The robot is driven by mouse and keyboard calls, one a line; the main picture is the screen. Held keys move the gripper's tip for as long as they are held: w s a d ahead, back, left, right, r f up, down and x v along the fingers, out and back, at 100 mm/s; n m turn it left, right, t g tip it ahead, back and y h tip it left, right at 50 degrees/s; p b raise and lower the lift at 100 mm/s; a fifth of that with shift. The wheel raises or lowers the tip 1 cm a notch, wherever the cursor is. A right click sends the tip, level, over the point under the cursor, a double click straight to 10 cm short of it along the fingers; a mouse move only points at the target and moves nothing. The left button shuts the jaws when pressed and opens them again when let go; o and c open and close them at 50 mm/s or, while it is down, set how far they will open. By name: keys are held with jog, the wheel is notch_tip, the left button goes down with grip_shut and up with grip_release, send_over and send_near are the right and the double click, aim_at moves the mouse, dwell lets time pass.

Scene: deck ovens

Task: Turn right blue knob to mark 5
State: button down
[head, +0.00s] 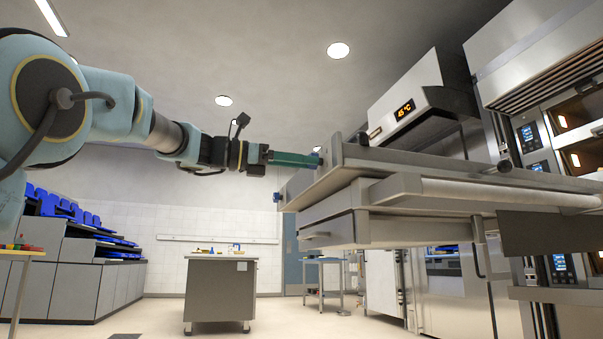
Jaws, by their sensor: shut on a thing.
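My gripper (314,159), with long green fingers, reaches in from the left to the end of the steel unit (330,180). Its tips are shut at a small blue knob (320,152) on that end, seen edge-on and mostly hidden by the fingers. A second blue knob (277,197) sticks out lower on the same end, to the left, apart from the gripper. The marks around the knobs face away, and I cannot read where either knob points.
The steel unit with its rail (480,190) and drawer (330,232) fills the right. A hood (425,90) shows 45 °C. Deck ovens (575,130) stand far right. A grey cabinet (219,290) stands behind on open floor; blue crates (70,210) are at left.

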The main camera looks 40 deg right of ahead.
jog(key=shift+m+b, duration=0.35)
jog(key=shift+m, duration=0.25)
jog(key=shift+c, duration=1.8)
grip_release()
jog(key=p+v, duration=0.2)
jog(key=v, duration=0.8)
jog(key=shift+w+a, duration=0.2)
jog(key=shift+a, duration=0.15)
